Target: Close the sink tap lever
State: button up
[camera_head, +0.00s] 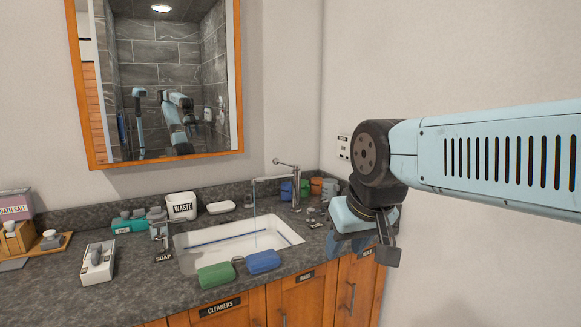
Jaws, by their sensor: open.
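The sink tap (284,183) stands at the right back of the sink, with its spout reaching left over the basin. Its lever (285,163) is a thin metal rod on top of the tap, pointing up and to the left. A thin stream of water (254,218) falls from the spout into the white sink (187,262). My gripper (388,258) hangs at the right, in front of the counter's right end, apart from the tap. It is open, with nothing visible between its fingers, though the farther finger is partly hidden.
A blue sponge (263,262) and a green sponge (216,275) lie at the sink's front edge. A mirror (158,95) hangs above the counter.

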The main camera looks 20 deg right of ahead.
aim_at(275, 161)
jog(key=z, duration=0.35)
jog(key=i, duration=1.05)
jog(key=u, duration=0.55)
jog(key=k, duration=0.85)
jog(key=z, duration=0.15)
jog(key=i, duration=0.2)
jog(key=z, duration=0.1)
